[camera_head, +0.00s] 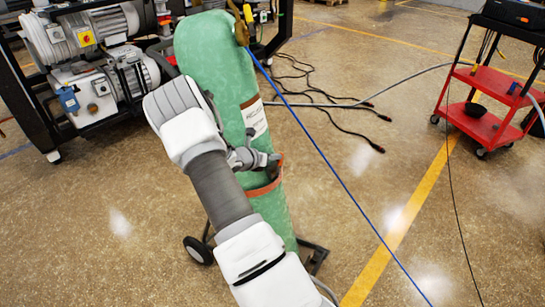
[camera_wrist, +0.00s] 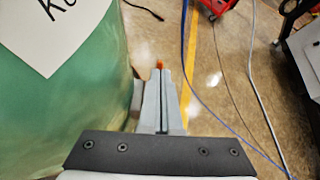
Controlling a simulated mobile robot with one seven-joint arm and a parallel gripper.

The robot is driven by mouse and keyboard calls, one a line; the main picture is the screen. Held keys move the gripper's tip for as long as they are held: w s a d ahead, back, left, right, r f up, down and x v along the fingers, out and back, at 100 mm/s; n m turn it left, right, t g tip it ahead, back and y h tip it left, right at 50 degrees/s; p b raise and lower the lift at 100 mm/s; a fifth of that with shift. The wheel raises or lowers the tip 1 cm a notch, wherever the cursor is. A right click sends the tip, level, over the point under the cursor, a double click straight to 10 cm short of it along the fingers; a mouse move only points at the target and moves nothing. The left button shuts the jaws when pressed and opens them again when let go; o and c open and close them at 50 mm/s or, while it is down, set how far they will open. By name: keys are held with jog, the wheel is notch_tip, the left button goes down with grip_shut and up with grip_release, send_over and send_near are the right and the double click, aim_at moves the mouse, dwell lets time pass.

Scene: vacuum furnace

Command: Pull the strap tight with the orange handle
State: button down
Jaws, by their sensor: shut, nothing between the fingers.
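A tall green gas cylinder (camera_head: 222,60) stands on a small wheeled cart in the head view. An orange-brown strap (camera_head: 264,189) runs around its lower half. My gripper (camera_head: 272,162) is at the cylinder's right side, just above the strap, partly hidden by my arm. In the wrist view my gripper (camera_wrist: 163,74) is shut, and its fingers are beside the green cylinder (camera_wrist: 70,110). A small orange piece (camera_wrist: 160,63), maybe the handle, shows just at the fingertips. I cannot tell whether it touches them. The rest of the strap is hidden in the wrist view.
A red cart (camera_head: 488,127) stands at the right. Pump machinery (camera_head: 100,60) is at the upper left. A blue hose (camera_head: 335,175) runs from the cylinder top across the floor area, and black cables (camera_head: 330,120) lie behind. The floor right of the cylinder is mostly open.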

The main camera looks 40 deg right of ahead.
jog(key=shift+r+b+x, duration=0.25)
jog(key=shift+b+x, duration=0.35)
jog(key=shift+x, duration=0.75)
jog(key=shift+w+d, duration=0.1)
jog(key=shift+d, duration=0.1)
jog(key=a+r+p, duration=0.1)
jog(key=a+r, duration=0.1)
jog(key=r, duration=0.2)
jog(key=w+a+r+p, duration=0.1)
jog(key=a+r+p, duration=0.1)
jog(key=r, duration=0.2)
jog(key=a+r+p, duration=0.2)
jog(key=r, duration=0.2)
jog(key=shift+w+a+r, duration=0.1)
jog(key=shift+w+r, duration=0.1)
jog(key=shift+w, duration=0.1)
